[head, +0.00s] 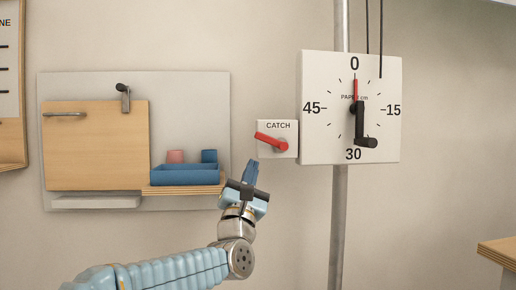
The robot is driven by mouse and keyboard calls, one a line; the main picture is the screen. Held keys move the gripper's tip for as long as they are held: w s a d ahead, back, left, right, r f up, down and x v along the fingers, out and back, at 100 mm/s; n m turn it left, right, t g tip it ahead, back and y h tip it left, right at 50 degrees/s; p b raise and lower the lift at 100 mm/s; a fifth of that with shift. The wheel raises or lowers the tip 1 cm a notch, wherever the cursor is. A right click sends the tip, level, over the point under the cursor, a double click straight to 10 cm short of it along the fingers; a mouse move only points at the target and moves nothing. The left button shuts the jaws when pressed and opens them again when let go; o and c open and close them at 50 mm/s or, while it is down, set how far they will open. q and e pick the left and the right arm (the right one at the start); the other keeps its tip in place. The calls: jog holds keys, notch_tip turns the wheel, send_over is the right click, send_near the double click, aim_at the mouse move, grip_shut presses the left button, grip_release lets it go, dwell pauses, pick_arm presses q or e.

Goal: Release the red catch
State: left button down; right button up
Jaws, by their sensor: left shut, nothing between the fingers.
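The red catch (271,141) is a small lever on a white plate (290,127) marked CATCH, fixed to the wall. The lever slants from its pivot at the lower right up to its tip at the upper left. My left gripper (251,170) is shut and empty, pointing up. Its fingertips appear just below and left of the plate in the picture; I cannot tell how far in front of the wall they are. My right gripper is not in view.
A white dial (350,100) with a black crank (366,143) hangs on a metal pole (338,220) right of the catch. A wooden door (95,150) and a blue tray (184,175) with cups are on a wall panel at left. A wooden table corner (500,250) stands at lower right.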

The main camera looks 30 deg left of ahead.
aim_at(270, 141)
pick_arm(q)
jog(key=r, duration=0.1)
jog(key=w+r+p, duration=0.1)
jog(key=d+r, duration=0.1)
jog(key=r, duration=0.1)
jog(key=shift+w+d, duration=0.1)
jog(key=shift+w, duration=0.05)
